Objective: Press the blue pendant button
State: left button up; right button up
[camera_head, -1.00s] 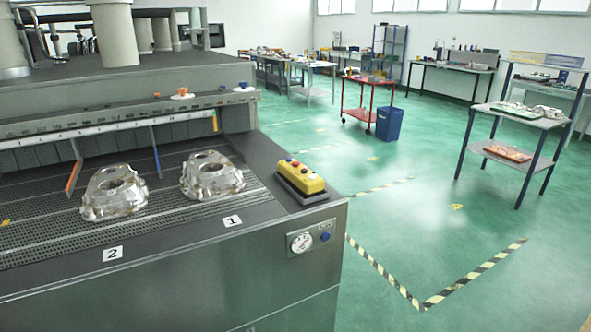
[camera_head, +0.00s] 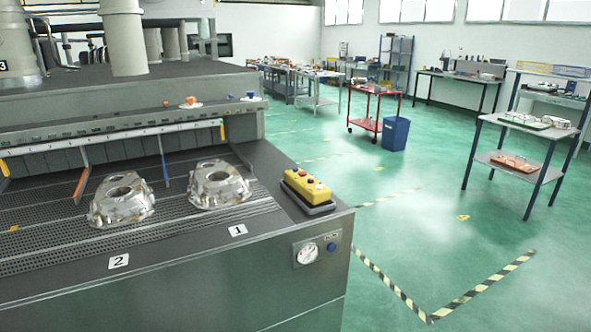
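A yellow pendant box (camera_head: 308,186) lies on a dark base at the right end of the machine's grey deck. Several small buttons sit on its top, at least one of them red; I cannot make out a blue one for sure at this size. A round blue knob or button (camera_head: 331,246) shows on the machine's front panel beside a white gauge, below the pendant. Neither of my grippers is in view.
Two aluminium castings (camera_head: 121,198) (camera_head: 217,184) stand on the perforated deck behind labels 2 and 1. A red cart (camera_head: 375,110), a blue bin (camera_head: 395,134) and a shelf rack (camera_head: 514,119) stand beyond. The green floor right of the machine is clear, with striped tape.

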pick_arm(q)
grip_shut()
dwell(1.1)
